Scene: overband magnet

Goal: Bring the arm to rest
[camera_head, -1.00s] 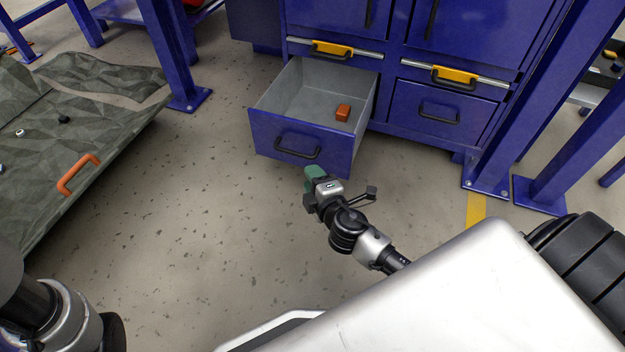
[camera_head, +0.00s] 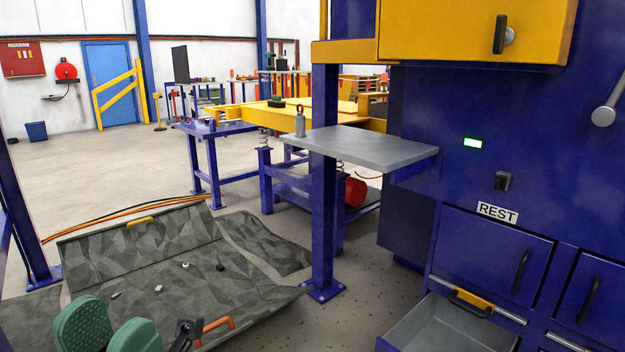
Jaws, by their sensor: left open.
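My left gripper (camera_head: 110,330) shows at the bottom left edge with its two green finger pads apart. It is open, and nothing shows between the pads. It appears in front of the near part of a grey-green faceted mat (camera_head: 150,250); I cannot tell how far above it. My right gripper is out of view. A white label reading REST (camera_head: 497,212) is on the blue cabinet (camera_head: 420,220) at the right.
An open grey drawer (camera_head: 455,325) juts out at bottom right. A grey shelf (camera_head: 375,148) and blue post (camera_head: 324,200) stand mid-view. An orange handle (camera_head: 215,327) is at the mat's near edge. Open floor (camera_head: 100,170) lies at far left.

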